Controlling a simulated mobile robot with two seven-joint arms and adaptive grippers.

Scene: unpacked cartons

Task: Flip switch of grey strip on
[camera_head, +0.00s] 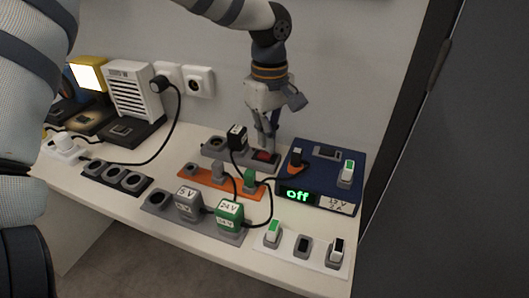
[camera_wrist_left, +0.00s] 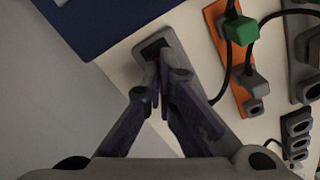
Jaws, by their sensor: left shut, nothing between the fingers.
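The grey strip (camera_head: 214,146) lies at the back of the white table, with a black plug standing in it. Its switch (camera_head: 264,156) is at the right end and looks reddish in the head view. My left gripper (camera_head: 268,146) is shut and empty, pointing down with its fingertips at the switch. In the left wrist view the shut fingertips (camera_wrist_left: 159,70) are beside the dark switch (camera_wrist_left: 152,48) on the strip's end (camera_wrist_left: 170,38); whether they touch it I cannot tell. The fingers hide part of the switch. My right gripper is not in view.
A blue power supply (camera_head: 325,170) reading "Off" stands just right of the strip. An orange strip (camera_head: 207,178) and another grey strip with 5 V and 24 V adapters (camera_head: 229,214) lie in front. Cables cross between them. A heater (camera_head: 136,92) stands left; the wall is close behind.

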